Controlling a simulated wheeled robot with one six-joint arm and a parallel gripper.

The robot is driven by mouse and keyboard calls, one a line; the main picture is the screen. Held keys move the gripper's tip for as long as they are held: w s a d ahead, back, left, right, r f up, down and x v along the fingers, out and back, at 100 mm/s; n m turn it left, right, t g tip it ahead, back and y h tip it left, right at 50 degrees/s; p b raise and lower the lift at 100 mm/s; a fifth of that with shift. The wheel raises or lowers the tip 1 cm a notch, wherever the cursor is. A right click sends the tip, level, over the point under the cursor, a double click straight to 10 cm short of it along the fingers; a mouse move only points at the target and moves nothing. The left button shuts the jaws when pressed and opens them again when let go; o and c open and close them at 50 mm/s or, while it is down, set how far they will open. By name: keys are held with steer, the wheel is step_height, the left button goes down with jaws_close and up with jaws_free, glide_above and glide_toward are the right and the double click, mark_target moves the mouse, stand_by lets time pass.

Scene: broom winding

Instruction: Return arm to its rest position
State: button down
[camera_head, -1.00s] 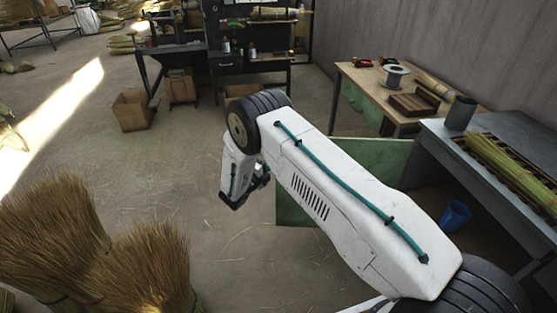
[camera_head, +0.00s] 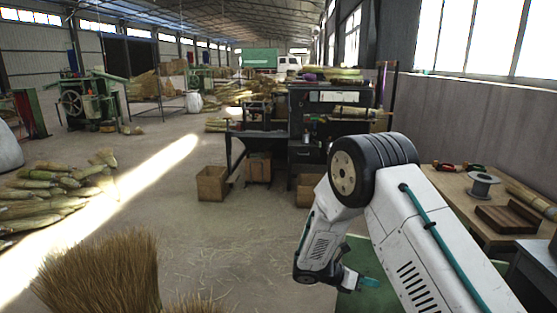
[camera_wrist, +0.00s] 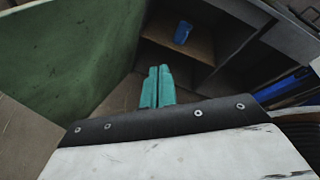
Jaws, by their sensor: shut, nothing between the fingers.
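My gripper (camera_head: 371,283) is at the lower right of the head view, at the end of my bent white arm. It hangs in the air near a green panel and holds nothing. In the wrist view its two teal fingers (camera_wrist: 158,87) lie side by side, closed together with nothing between them. The fingers point toward a dark recess under a bench, apart from everything around them.
A green panel (camera_wrist: 75,50) stands close by on the left in the wrist view. A blue cup (camera_wrist: 183,32) is beyond the fingers. A wooden table (camera_head: 455,185) with a spool (camera_head: 484,185) is at the right. Broom bristles (camera_head: 100,275) are at lower left.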

steer(key=s+r+m+y, duration=0.7)
steer(key=s+r+m, duration=0.5)
steer(key=s+r, duration=0.3)
steer(key=s+r+m+t+y, duration=0.1)
steer(key=s+r+m+y, duration=0.6)
steer(key=s+r+m, duration=0.5)
steer(key=s+r, duration=0.4)
steer(key=s, duration=0.5)
steer(key=shift+s+a, duration=0.15)
steer(key=shift+a, duration=0.2)
steer(key=shift+a+r, duration=0.1)
